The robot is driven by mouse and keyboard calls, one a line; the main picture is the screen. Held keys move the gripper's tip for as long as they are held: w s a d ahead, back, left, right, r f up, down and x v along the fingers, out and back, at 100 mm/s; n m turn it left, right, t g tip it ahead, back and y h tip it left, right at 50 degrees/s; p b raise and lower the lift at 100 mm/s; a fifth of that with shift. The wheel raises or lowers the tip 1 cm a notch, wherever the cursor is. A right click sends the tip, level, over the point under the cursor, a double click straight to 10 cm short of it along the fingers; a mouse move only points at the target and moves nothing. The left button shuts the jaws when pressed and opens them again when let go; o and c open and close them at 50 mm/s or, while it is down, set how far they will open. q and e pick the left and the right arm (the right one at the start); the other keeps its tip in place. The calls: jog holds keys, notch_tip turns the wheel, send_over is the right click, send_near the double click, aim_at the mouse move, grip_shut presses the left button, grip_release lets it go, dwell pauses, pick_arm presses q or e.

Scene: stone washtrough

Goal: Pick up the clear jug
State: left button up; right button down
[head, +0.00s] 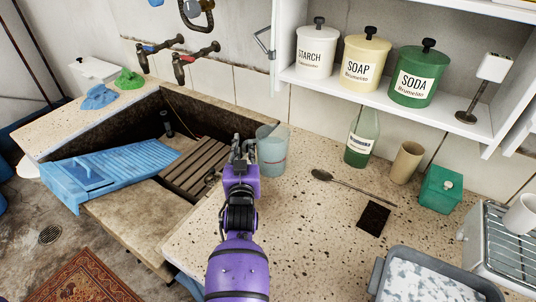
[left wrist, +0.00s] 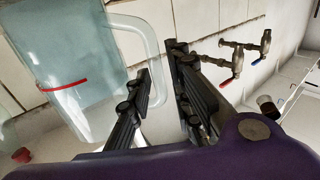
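The clear jug (head: 273,158) stands on the speckled stone counter beside the washtrough. In the left wrist view the jug (left wrist: 75,55) shows at the left, tilted in the picture, with a red line on its wall. Its pale handle (left wrist: 152,55) reaches into the gap between the fingers. My left gripper (head: 243,145) is at the jug's left side. In the left wrist view the fingers of my left gripper (left wrist: 160,80) are apart, with the handle between them; I cannot tell whether either finger touches it. My right gripper is not in view.
A green bottle (head: 361,138), a spoon (head: 350,185), a beige cup (head: 406,162) and a green box (head: 441,188) stand or lie to the right. The trough (head: 210,118) with a wooden rack and a blue washboard (head: 110,172) is left. A shelf (head: 400,108) overhangs the back.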

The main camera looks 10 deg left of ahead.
pick_arm(q)
jog(key=shift+c, duration=0.2)
grip_shut()
jog(key=shift+r, duration=0.25)
